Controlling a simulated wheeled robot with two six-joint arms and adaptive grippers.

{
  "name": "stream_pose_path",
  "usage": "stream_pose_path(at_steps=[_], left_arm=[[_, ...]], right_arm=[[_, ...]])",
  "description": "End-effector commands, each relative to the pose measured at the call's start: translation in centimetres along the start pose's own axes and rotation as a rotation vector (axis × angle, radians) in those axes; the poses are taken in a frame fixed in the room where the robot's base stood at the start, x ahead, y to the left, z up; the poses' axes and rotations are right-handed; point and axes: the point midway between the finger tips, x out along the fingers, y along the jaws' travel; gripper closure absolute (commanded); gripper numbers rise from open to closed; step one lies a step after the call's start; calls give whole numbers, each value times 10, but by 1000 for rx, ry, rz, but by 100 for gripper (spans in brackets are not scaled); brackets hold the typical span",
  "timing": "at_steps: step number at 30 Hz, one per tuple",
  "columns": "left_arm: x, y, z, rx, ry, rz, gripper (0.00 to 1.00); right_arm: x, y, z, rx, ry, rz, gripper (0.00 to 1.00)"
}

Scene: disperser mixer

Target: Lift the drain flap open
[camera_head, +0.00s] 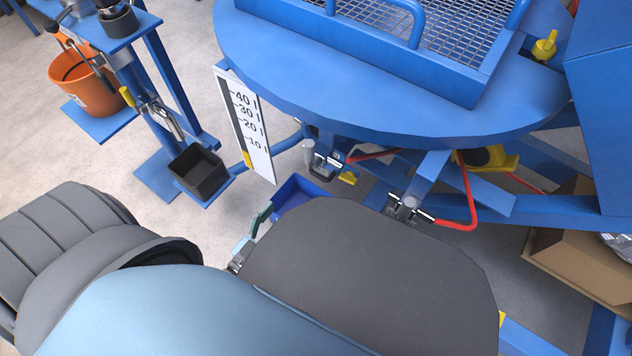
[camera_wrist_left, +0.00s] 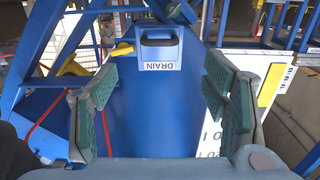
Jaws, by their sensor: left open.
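The drain flap (camera_wrist_left: 158,52) is a blue panel with a dark recessed handle (camera_wrist_left: 158,38) and an upside-down "DRAIN" label. It sits at the upper middle of the left wrist view, on a blue part of the machine, and looks closed. My left gripper (camera_wrist_left: 162,100) is open and empty, its green-padded fingers on both sides of the view. The flap lies ahead, apart from the fingertips. In the head view my left gripper (camera_head: 252,232) shows only partly beneath the machine's edge; my own arm hides the rest. I cannot make out the flap there. My right gripper is not in view.
A round blue platform (camera_head: 390,105) with a mesh cage overhangs the area. A white level scale (camera_head: 245,125) hangs at its left edge. A black box (camera_head: 199,172) and an orange bucket (camera_head: 86,84) are on a stand at left. Red hoses (camera_head: 468,200) run underneath.

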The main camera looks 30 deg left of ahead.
Motion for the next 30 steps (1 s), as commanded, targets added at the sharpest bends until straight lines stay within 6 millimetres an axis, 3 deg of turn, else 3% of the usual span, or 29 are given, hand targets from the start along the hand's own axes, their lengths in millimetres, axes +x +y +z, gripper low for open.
stream_pose_path(at_steps=[5,11,18,24,30], left_arm=[[15,2,-6,-1,33,9,32],[62,2,-8,0,34,8,32],[121,2,-8,0,30,7,32],[143,2,-9,-1,27,7,32],[146,2,-10,-1,25,7,32]], right_arm=[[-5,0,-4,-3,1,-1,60],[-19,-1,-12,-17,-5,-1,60],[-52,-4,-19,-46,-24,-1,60],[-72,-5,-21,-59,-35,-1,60],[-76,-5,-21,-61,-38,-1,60]])
